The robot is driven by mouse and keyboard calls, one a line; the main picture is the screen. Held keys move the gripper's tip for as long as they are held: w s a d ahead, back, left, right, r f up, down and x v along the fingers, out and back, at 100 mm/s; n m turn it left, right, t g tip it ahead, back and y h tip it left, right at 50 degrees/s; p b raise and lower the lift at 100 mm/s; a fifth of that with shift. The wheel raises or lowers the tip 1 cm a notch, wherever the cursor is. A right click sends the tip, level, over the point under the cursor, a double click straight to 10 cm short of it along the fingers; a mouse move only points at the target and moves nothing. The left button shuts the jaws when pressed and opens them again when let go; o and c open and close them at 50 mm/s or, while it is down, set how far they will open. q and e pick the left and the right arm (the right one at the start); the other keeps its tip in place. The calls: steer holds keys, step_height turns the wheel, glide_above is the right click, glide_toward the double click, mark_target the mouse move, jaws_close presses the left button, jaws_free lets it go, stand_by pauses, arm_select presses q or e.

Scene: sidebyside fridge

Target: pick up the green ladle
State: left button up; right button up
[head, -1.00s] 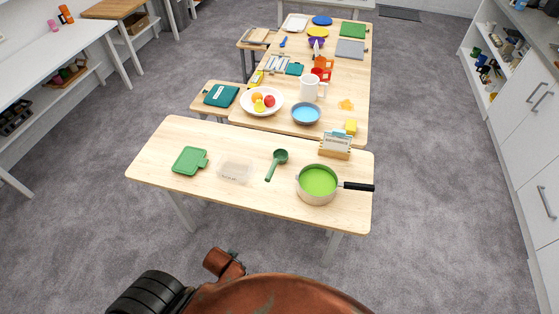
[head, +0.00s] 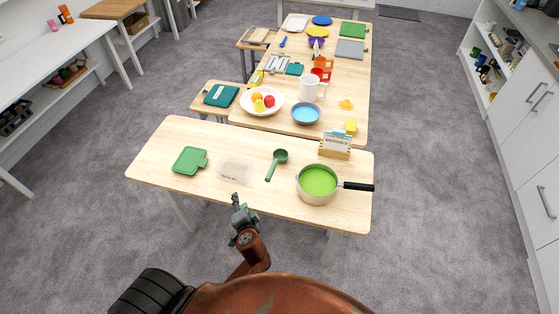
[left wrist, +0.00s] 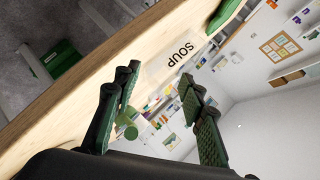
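The green ladle (head: 276,166) lies on the near wooden table (head: 225,139), between a clear container and a pot, its handle towards the table's front edge. My left gripper (head: 237,200) is at the table's front edge, below the clear container and apart from the ladle. In the left wrist view my left gripper (left wrist: 160,90) has its fingers spread with nothing between them. A green round piece (left wrist: 127,127) shows beyond the fingers there, perhaps part of the ladle. My right gripper is not in view.
A clear container (head: 235,169), also in the left wrist view with "SOUP" lettering (left wrist: 172,62), is left of the ladle. A steel pot of green soup (head: 318,184), black handle to the right, is on its right. A green lid (head: 190,160) lies far left. A card holder (head: 336,146) stands behind the pot.

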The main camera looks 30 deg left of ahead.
mark_target(270, 177)
arm_select(q)
steer(key=w+d+m+t, duration=0.1)
steer(key=w+d+m, duration=0.1)
steer(key=w, duration=0.1)
steer(key=w+d+r+m+t, duration=0.1)
steer(key=w+d+m+t, duration=0.1)
steer(key=w+d, duration=0.1)
steer(key=w+d+r+m+t, duration=0.1)
steer(key=w+d, duration=0.1)
steer(key=w, duration=0.1)
steer(key=shift+w+d+r+m+t+h, duration=0.15)
steer(key=shift+w+d+m+t+h, duration=0.15)
steer(key=shift+m, duration=0.1)
steer(key=shift+w+d, duration=0.1)
steer(key=shift+w, duration=0.2)
steer(key=p+x, duration=0.1)
steer(key=x, duration=0.6)
steer(key=shift+w, duration=0.15)
steer(key=shift+c, duration=0.5)
jaws_close()
